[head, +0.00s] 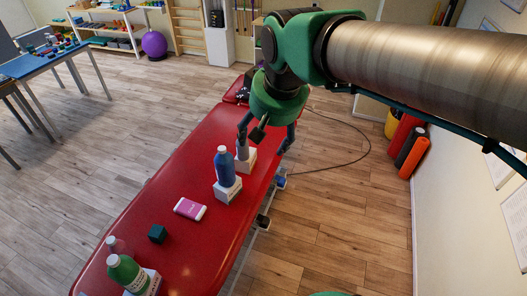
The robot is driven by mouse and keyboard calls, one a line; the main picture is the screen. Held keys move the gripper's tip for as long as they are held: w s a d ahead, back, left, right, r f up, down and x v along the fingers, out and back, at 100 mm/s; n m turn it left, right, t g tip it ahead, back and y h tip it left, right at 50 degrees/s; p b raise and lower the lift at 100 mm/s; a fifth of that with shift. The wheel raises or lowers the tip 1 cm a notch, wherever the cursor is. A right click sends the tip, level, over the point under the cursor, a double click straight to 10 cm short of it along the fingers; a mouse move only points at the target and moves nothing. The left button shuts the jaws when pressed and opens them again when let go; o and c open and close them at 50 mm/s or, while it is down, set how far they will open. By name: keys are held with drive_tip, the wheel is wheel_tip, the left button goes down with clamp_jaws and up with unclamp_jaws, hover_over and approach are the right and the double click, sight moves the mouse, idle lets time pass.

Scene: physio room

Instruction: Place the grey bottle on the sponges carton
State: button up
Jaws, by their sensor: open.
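A grey bottle (242,149) stands upright, partly hidden behind a blue bottle, and appears to rest on a white carton (247,164) on the red treatment table. My gripper (264,137) is open over this carton, its fingers spread, one close to the grey bottle; whether they touch is not clear. The blue bottle (224,167) stands on another white carton (228,191) in front. A third white carton (153,283) is by the green bottle at the near end. Labels are too small to read, so I cannot tell which carton is the sponges carton.
The red table (205,243) also holds a pink-and-white box (190,209), a dark green cube (157,233), a green bottle (126,273) and a pale translucent bottle (115,246). Bare red surface lies around them. Coloured rollers (411,157) lean by the right wall.

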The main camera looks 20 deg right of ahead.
drive_tip(key=s+f+t, duration=0.1)
drive_tip(key=s+f, duration=0.3)
drive_tip(key=s, duration=0.8)
drive_tip(key=shift+a+n, duration=0.4)
drive_tip(key=shift+a, duration=0.05)
drive_tip(key=shift+s, duration=0.1)
wheel_tip(320, 180, down, 7)
drive_tip(key=b, duration=0.7)
